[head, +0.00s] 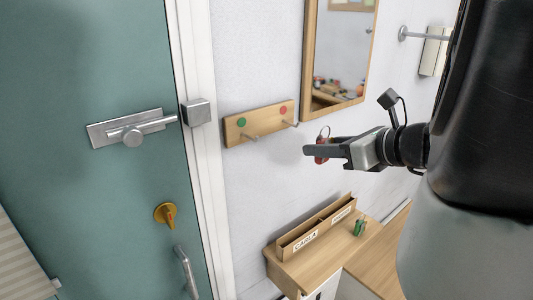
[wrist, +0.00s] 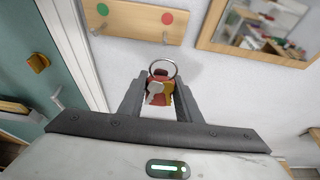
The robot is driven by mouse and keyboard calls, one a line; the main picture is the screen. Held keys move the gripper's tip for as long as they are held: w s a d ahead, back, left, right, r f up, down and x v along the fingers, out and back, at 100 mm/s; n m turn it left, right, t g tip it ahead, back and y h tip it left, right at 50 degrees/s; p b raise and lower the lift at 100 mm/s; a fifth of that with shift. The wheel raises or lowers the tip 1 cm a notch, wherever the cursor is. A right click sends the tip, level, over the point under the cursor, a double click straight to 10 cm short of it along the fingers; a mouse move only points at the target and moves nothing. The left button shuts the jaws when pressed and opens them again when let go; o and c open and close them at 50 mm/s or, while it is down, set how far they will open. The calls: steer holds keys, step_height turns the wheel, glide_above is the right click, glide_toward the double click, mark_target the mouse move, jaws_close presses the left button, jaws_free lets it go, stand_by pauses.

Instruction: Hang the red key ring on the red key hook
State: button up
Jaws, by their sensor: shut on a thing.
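My gripper (head: 326,149) is shut on the red key ring (head: 322,158), in front of the wall and to the right of and below the hook board (head: 236,131). In the wrist view, the red key ring (wrist: 158,88) shows between the fingers, with a red tag, keys and a metal loop (wrist: 163,69) standing up above them. The red key hook (head: 292,124) is a metal peg under the red dot (head: 283,110) on the board's right side. A green dot (head: 241,122) marks the other peg (head: 251,137). The loop and the red hook are apart in the head view.
A wooden shelf (head: 285,272) with a labelled letter holder (head: 318,229) and a green-tagged key set (head: 360,226) is below. A framed mirror (head: 308,60) hangs right of the board. A teal door (head: 80,60) with a lever handle (head: 133,134) is on the left.

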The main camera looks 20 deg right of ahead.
steer(key=shift+w+r+b+x, duration=0.1)
steer(key=shift+r+b+x, duration=0.3)
steer(key=shift+x, duration=1.25)
steer(key=shift+w+r+b+x, duration=0.15)
steer(key=shift+b+x, duration=0.35)
steer(key=shift+x, duration=1.15)
steer(key=shift+w+r+b+x, duration=0.1)
steer(key=shift+r+b+x, duration=0.3)
steer(key=shift+x, duration=1.25)
steer(key=shift+a+f, duration=0.1)
steer(key=o, duration=1.1)
